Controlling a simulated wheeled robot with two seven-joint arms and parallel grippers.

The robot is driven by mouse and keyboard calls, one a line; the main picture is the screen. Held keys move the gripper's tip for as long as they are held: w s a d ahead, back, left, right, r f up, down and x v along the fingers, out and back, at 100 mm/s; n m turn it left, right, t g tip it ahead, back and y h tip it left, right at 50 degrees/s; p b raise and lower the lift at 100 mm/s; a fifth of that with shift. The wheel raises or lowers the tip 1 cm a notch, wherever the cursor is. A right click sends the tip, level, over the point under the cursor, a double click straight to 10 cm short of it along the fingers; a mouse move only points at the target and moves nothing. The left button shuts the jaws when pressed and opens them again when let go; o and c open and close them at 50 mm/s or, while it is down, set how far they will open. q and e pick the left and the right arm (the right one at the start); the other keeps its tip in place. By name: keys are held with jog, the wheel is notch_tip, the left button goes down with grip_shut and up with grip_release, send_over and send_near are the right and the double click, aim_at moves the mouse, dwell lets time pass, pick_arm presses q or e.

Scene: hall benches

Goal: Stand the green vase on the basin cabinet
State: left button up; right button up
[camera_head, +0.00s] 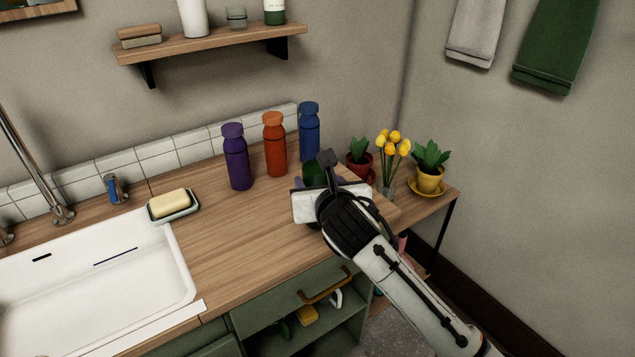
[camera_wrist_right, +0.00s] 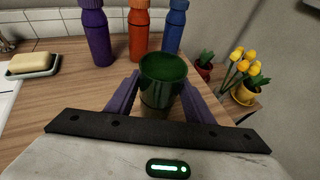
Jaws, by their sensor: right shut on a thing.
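The green vase (camera_head: 313,174) is mostly hidden behind my right gripper (camera_head: 322,180) in the head view. In the right wrist view the dark green vase (camera_wrist_right: 162,72) stands upright with its open mouth up, between the purple fingers of my right gripper (camera_wrist_right: 160,98), which is shut on it. The vase is over the right end of the basin cabinet's wooden top (camera_head: 225,235). I cannot tell whether its base touches the wood. My left gripper is in neither view.
Purple (camera_head: 237,160), orange (camera_head: 275,145) and blue (camera_head: 309,133) bottles stand behind the vase. A soap dish (camera_head: 152,215) and the white basin (camera_head: 95,275) lie left. A lower side table (camera_head: 440,193) at right holds potted plants and yellow tulips. The top's front middle is clear.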

jog(key=o, duration=1.4)
jog(key=shift+f, duration=0.15)
jog(key=shift+o, duration=0.2)
jog(key=shift+s+d+r, duration=0.1)
jog(key=shift+s+r, duration=0.1)
jog(key=shift+r, duration=0.1)
jog(key=v, duration=1.2)
jog(key=s+d+f+m+g, duration=0.2)
jog(key=s+f+m, duration=0.2)
jog(key=f+m, duration=0.6)
jog(key=s+d+f+m+g, duration=0.1)
jog(key=s+d+f+m, duration=0.25)
jog(key=f+m, duration=0.65)
jog(key=s+d+f+m, duration=0.5)
jog(key=s+f+m, duration=0.2)
jog(key=s+m, duration=0.1)
jog(key=s+d+f+m+g, duration=0.1)
jog(key=s+d+f+m, duration=0.4)
jog(key=s+f+m, duration=0.3)
jog(key=shift+s+d+f+m+h+p, duration=0.2)
jog(key=shift+s+d+m+h+p, duration=0.2)
jog(key=shift+s, duration=0.25)
